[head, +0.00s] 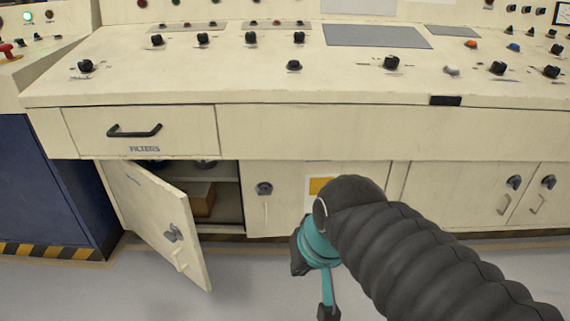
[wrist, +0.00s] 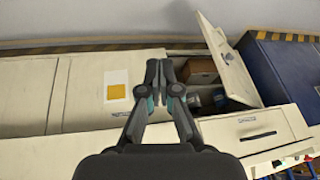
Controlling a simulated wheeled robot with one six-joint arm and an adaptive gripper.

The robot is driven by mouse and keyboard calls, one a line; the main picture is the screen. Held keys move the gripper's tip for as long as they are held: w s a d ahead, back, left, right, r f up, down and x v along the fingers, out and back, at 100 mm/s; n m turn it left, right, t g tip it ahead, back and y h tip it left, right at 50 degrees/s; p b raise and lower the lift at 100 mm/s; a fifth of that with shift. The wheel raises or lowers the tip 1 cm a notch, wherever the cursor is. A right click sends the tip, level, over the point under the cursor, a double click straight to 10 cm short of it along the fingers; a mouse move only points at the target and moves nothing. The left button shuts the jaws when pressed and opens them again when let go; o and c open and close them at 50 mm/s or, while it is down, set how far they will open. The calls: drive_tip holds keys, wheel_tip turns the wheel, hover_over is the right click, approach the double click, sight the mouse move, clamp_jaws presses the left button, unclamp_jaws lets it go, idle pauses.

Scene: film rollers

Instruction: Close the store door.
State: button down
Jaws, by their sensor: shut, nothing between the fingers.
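The store door (head: 160,215) is a cream panel with a dark latch and a small pale handle. It stands partly open below the FILTERS drawer, swung out from its left edge. The wrist view shows it too (wrist: 229,66), at the upper right. Behind it is the store compartment (head: 228,199), with a brown box (head: 201,199) inside. My gripper (head: 327,314) hangs to the right of the door, apart from it, partly hidden by my arm. In the wrist view my gripper (wrist: 159,64) has its fingers together, with nothing held.
The FILTERS drawer (head: 140,131) is shut above the door, with a black handle. A shut cupboard door (head: 283,205) stands right of the opening. A blue cabinet (head: 50,190) with a striped base is at the left. The floor in front (head: 130,298) is clear.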

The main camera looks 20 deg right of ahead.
drive_tip(key=w+a+f+m+g+y+p, duration=0.1)
drive_tip(key=w+a+f+m+g+y, duration=0.15)
drive_tip(key=w+a+m+y, duration=0.5)
drive_tip(key=n+t+y+p, duration=0.1)
drive_tip(key=n+t, duration=0.5)
drive_tip(key=n, duration=1.1)
drive_tip(key=n+t+p, duration=0.2)
drive_tip(key=n+t, duration=0.5)
drive_tip(key=n, duration=1)
approach(255, 162)
drive_tip(key=x, duration=0.3)
drive_tip(key=a+x, duration=0.1)
drive_tip(key=x, duration=0.1)
drive_tip(key=shift+s+r, duration=0.1)
drive_tip(key=shift+s, duration=0.25)
drive_tip(key=shift+w+d, duration=0.2)
drive_tip(key=shift+w, duration=0.6)
